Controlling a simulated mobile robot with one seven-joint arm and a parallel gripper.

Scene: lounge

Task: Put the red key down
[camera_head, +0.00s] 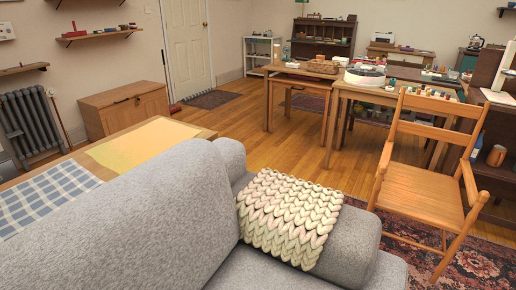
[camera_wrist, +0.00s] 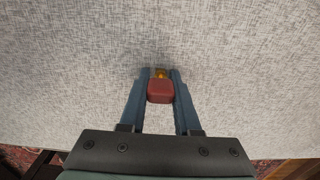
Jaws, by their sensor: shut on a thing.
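The red key (camera_wrist: 160,91) is in the wrist view, between the two blue-grey fingers of my gripper (camera_wrist: 160,88). Its red head faces the camera, and a small yellow-orange part shows just beyond it. My gripper is shut on the key. Behind the fingertips is the grey woven fabric of a sofa (camera_wrist: 70,80); I cannot tell whether the key touches it. My gripper and the key do not show in the head view.
In the head view the grey sofa (camera_head: 150,200) fills the front, with a cream knitted throw (camera_head: 288,218) over its arm. A wooden chair (camera_head: 425,185) stands right. Tables stand behind. A table at left holds a yellow cloth (camera_head: 150,142). Wood floor (camera_head: 225,115) is open beyond.

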